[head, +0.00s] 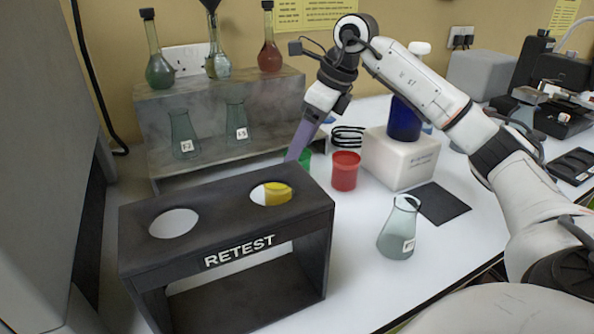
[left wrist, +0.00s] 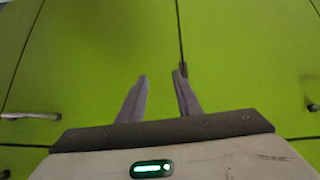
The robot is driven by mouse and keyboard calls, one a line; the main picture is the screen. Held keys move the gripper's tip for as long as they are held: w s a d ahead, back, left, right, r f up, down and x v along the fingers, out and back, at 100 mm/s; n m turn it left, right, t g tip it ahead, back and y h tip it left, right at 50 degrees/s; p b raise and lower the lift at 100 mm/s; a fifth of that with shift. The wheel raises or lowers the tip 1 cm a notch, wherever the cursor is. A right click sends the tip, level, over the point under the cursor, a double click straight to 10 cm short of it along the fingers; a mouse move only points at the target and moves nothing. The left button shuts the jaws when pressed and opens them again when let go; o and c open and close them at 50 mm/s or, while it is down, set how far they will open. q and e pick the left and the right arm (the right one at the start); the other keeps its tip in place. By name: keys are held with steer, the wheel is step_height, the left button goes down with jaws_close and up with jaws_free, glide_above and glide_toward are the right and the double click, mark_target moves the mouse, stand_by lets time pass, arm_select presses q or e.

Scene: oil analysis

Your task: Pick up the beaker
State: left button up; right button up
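A clear conical glass beaker (head: 397,232) with a white label stands upright on the white table, right of the RETEST rack. Two similar labelled glass beakers stand on the lower step of the grey shelf, one at left (head: 184,138) and one at right (head: 237,124). My right gripper (head: 294,158) points down behind the rack, beside a green cup (head: 304,160). Its fingers overlap edge-on, so their gap is hidden. My left gripper (left wrist: 162,76) shows only in the left wrist view, open and empty, facing green cabinet doors (left wrist: 90,60).
The black RETEST rack (head: 170,262) has two round holes; yellow shows in the right one. A red cup (head: 345,171), a white box device (head: 402,160) and a black mat (head: 441,203) are nearby.

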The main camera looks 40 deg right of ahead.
steer(key=x, duration=0.4)
steer(key=shift+s+d+f, duration=0.1)
steer(key=shift+d+f, duration=0.05)
steer(key=shift+d, duration=0.05)
steer(key=c, duration=1.1)
